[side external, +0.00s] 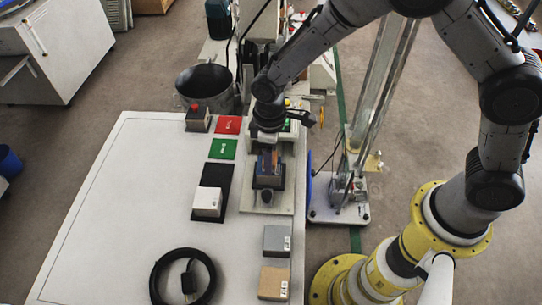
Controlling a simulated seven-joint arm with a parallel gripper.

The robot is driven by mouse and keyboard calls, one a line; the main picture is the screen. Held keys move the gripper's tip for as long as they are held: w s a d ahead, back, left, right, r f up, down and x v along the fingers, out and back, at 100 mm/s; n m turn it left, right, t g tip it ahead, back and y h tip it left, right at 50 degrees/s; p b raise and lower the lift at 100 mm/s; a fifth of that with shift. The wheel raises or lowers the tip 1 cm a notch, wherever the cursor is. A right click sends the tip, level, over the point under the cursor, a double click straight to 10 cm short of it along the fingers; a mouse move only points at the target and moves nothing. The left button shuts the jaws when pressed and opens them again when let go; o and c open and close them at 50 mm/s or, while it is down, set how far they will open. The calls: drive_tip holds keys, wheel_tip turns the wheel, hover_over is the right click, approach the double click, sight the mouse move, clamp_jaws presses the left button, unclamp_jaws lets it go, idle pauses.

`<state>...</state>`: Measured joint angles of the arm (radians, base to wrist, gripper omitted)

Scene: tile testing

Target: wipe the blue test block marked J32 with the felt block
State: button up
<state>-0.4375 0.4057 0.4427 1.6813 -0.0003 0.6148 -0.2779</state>
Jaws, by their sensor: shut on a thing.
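My gripper (268,149) points down right over this blue block and is shut on a block. The fingers are small and partly hidden, so I cannot tell whether it grips the blue block or a felt block against it. I cannot make out a separate felt block for certain.
A white block (207,201) lies on a black mat (210,178). A grey block (277,240) and a tan block (273,283) lie near the table's right edge. A black cable coil (157,283) lies in front. The left of the table (110,215) is clear.

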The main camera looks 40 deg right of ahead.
drive_tip(key=shift+w+a, duration=0.55)
drive_tip(key=shift+a, duration=0.1)
drive_tip(key=shift+s+d, duration=1.15)
drive_tip(key=shift+d, duration=0.05)
drive_tip(key=shift+w+r, duration=0.1)
drive_tip(key=shift+r, duration=4)
